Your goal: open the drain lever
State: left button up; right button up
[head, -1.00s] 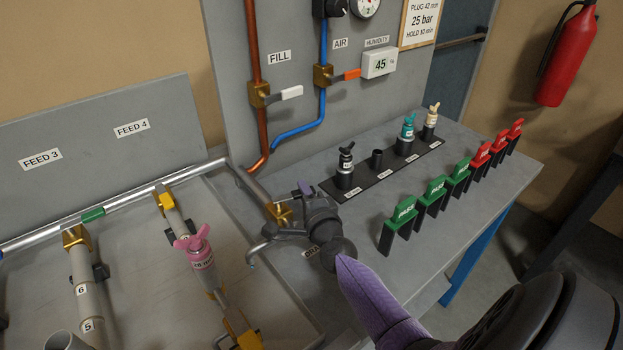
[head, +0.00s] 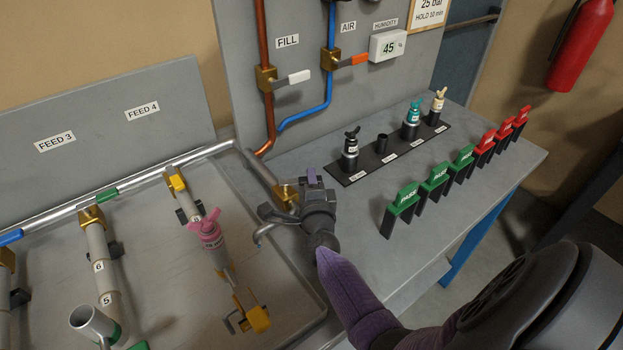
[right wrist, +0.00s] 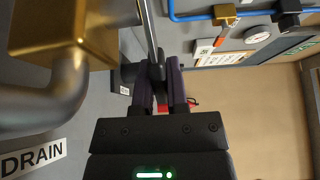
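The drain valve's brass body (head: 286,196) sits at the bench edge by the end of the steel pipe. Its bent spout (head: 262,233) hangs over the tray side. My right gripper (head: 311,178) is at the valve and hides most of its lever in the head view. In the right wrist view, the steel drain lever (right wrist: 151,30) runs down between the fingers of my right gripper (right wrist: 158,72). The gap is narrow, about the lever's width, and the fingers look shut on it. The brass body (right wrist: 60,25) and DRAIN label (right wrist: 32,159) lie at left. My left gripper is out of view.
A black strip (head: 365,165) with several plugs lies behind my right gripper. Green and red tags (head: 438,177) stand in a row to its right. The FILL lever (head: 299,77) and AIR lever (head: 354,60) are on the panel.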

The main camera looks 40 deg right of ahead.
jog(key=o, duration=0.4)
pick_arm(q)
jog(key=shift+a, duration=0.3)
pick_arm(e)
jog(key=shift+o, duration=0.2)
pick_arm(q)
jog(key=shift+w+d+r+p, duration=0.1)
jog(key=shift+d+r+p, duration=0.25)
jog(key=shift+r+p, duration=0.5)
pick_arm(e)
jog(key=v, duration=1)
jog(key=shift+f, duration=0.1)
